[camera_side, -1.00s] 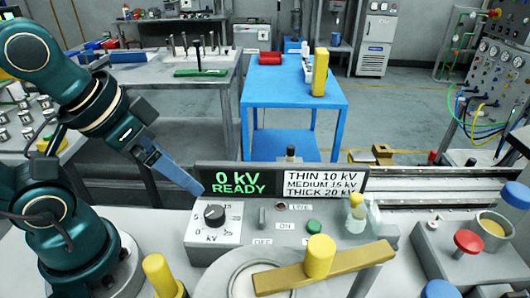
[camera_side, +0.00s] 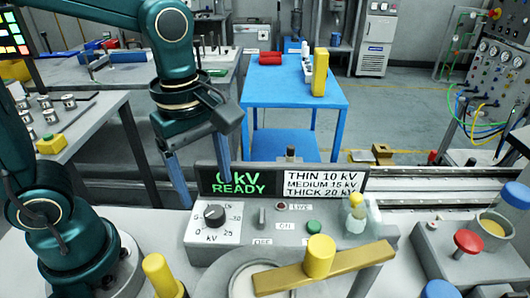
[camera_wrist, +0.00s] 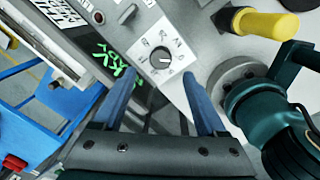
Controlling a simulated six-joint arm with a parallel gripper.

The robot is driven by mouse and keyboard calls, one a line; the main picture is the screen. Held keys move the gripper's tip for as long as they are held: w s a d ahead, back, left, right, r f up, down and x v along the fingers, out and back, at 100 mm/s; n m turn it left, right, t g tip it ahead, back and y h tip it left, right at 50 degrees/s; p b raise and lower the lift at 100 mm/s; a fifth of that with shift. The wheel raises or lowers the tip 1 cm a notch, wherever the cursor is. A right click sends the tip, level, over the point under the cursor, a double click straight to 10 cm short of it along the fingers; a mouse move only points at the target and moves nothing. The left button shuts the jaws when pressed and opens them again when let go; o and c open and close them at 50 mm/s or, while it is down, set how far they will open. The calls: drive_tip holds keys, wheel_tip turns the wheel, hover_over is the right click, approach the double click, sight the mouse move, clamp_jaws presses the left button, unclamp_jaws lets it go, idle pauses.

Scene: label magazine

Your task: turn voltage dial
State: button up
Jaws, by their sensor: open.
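The voltage dial (camera_side: 213,215) is a dark round knob on a white scale plate marked in kV, at the left of the grey control panel (camera_side: 345,248). In the wrist view the dial (camera_wrist: 161,62) shows ahead of and between my fingers. My gripper (camera_side: 203,180) has two blue fingers, spread apart and empty, pointing down. In the side view they hang above and behind the dial, apart from it; my gripper also shows in the wrist view (camera_wrist: 152,82). The display (camera_side: 238,180) reads 0 kV READY, its first digit partly covered by a finger.
A sign (camera_side: 325,184) lists THIN 10 kV, MEDIUM 15 kV, THICK 20 kV. A switch (camera_side: 262,217) and green button (camera_side: 313,227) sit right of the dial. A yellow-knobbed bar (camera_side: 322,267) and a yellow handle (camera_side: 160,275) stand in front. A blue cart (camera_side: 293,95) is behind.

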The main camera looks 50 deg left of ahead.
sight(215, 211)
drive_tip(key=shift+w+d+f+n+g, duration=0.1)
drive_tip(key=shift+d+f+n+g, duration=0.1)
drive_tip(key=shift+n, duration=0.4)
drive_tip(key=shift+w+d+f+n+g, duration=0.1)
drive_tip(key=shift+f+n, duration=0.05)
drive_tip(key=shift+n, duration=0.45)
drive_tip(key=shift+f, duration=2.55)
clamp_jaws()
